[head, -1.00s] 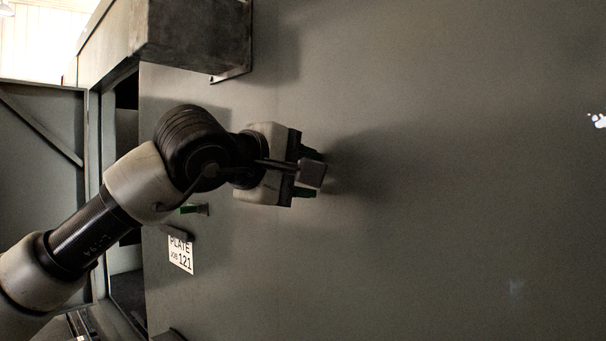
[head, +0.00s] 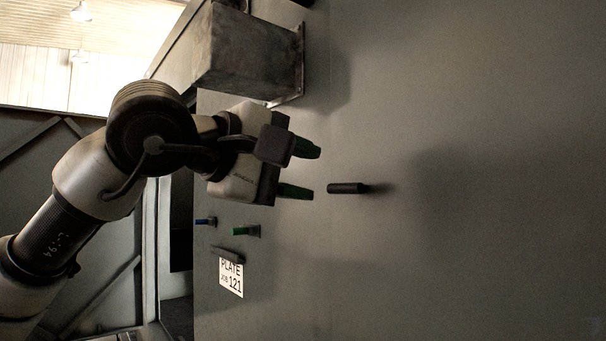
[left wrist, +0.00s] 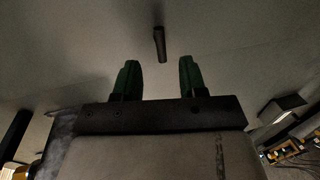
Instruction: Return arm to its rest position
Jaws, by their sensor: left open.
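My left gripper (head: 304,170) is open, with its two green fingertips apart and nothing between them. In the head view my left arm comes in from the left and reaches toward the grey wall panel (head: 450,240). A short dark peg (head: 347,188) stands out from that panel just beyond the fingertips, apart from them. In the left wrist view the gripper (left wrist: 160,80) shows both green fingers spread, with the dark peg (left wrist: 159,45) ahead of the gap and clear of both. My right gripper is in neither view.
A box-shaped metal housing (head: 245,55) juts from the panel above my gripper. Below it are a blue-tipped peg (head: 205,221), a green-tipped peg (head: 246,231) and a white label (head: 231,277) reading "PLATE JOB 121". The panel to the right is bare.

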